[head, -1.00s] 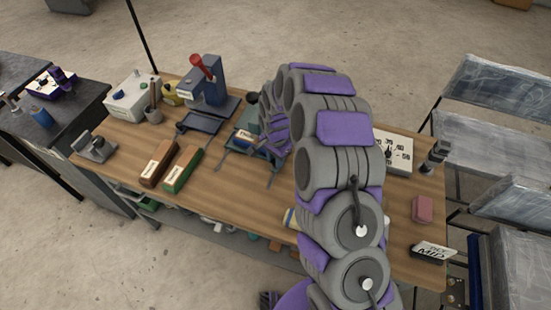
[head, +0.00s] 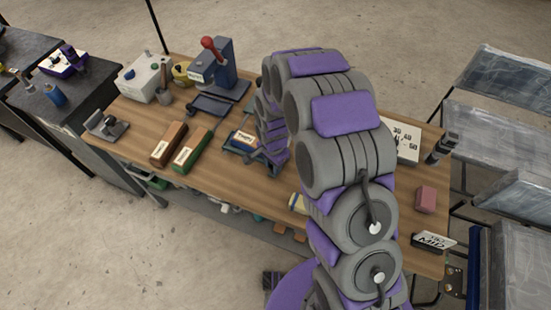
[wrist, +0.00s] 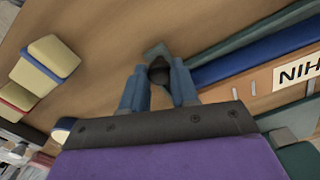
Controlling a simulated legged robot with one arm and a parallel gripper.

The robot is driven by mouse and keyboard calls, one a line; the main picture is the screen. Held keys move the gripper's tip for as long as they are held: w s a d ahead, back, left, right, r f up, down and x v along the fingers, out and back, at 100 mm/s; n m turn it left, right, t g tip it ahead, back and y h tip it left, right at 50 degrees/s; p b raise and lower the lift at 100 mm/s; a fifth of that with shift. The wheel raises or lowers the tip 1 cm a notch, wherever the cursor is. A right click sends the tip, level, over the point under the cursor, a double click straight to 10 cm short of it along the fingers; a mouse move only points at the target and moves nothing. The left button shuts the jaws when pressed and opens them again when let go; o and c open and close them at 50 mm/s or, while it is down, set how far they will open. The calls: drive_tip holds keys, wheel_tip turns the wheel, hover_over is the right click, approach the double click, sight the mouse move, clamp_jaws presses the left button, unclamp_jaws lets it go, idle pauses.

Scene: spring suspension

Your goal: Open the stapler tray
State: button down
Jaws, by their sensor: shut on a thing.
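A fixture (head: 243,142) with grey-green rails, a blue part and a pale label lies near the middle of the wooden bench, beside my arm; I take it to be the stapler tray, but cannot be sure.
A blue press with a red lever (head: 215,65) stands behind. Brown (head: 168,144) and green (head: 193,150) blocks lie to the left. A cream-blue block (wrist: 50,62) lies left in the wrist view. A pink block (head: 425,200) and MID sign (head: 433,241) are at the right.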

drive_tip(key=shift+w, duration=0.1)
drive_tip(key=c, duration=0.8)
unclamp_jaws()
drive_tip(key=shift+a, duration=0.15)
drive_tip(key=shift+c, duration=0.2)
wheel_tip(320, 180, up, 17)
drive_tip(key=p, duration=0.3)
drive_tip(key=shift+r, duration=0.15)
drive_tip(key=s+d+r+n+g, duration=0.1)
drive_tip(key=s+d+r+n, duration=0.2)
drive_tip(key=s+d+r, duration=0.35)
drive_tip(key=s+d+r+n, duration=0.2)
drive_tip(key=s+d+r, duration=0.2)
drive_tip(key=s, duration=0.5)
drive_tip(key=s+d+r+n, duration=0.1)
drive_tip(key=s+d+n, duration=0.1)
drive_tip(key=s, duration=0.6)
drive_tip(key=s+d+r+n, duration=0.1)
drive_tip(key=s+d+n, duration=0.1)
drive_tip(key=s, duration=0.5)
drive_tip(key=shift+s+r+g, duration=0.35)
drive_tip(key=shift+g, duration=0.05)
